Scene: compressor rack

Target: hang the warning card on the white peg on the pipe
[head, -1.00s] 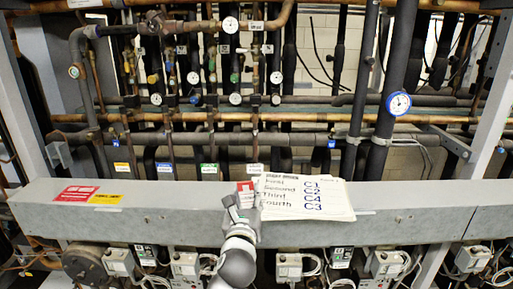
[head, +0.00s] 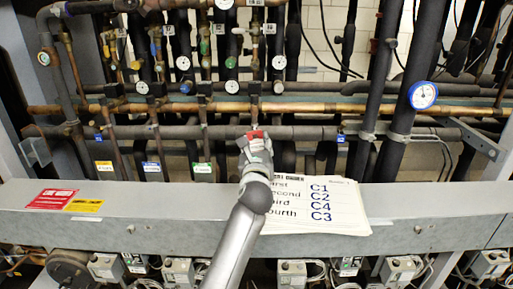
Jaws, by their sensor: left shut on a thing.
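The warning card (head: 255,134) shows as a small red patch at the tip of my left gripper (head: 256,148). The gripper is shut on it, and its fingers hide most of the card. The gripper is in front of the horizontal dark pipe (head: 310,133), above the back edge of the grey beam. I cannot tell whether the card touches the pipe. I cannot make out the white peg for certain among the pipes and fittings. My right gripper is not in view.
Red and yellow labels (head: 62,200) are on the beam at left. Upright pipes, valves and a blue gauge (head: 423,95) crowd the rack behind.

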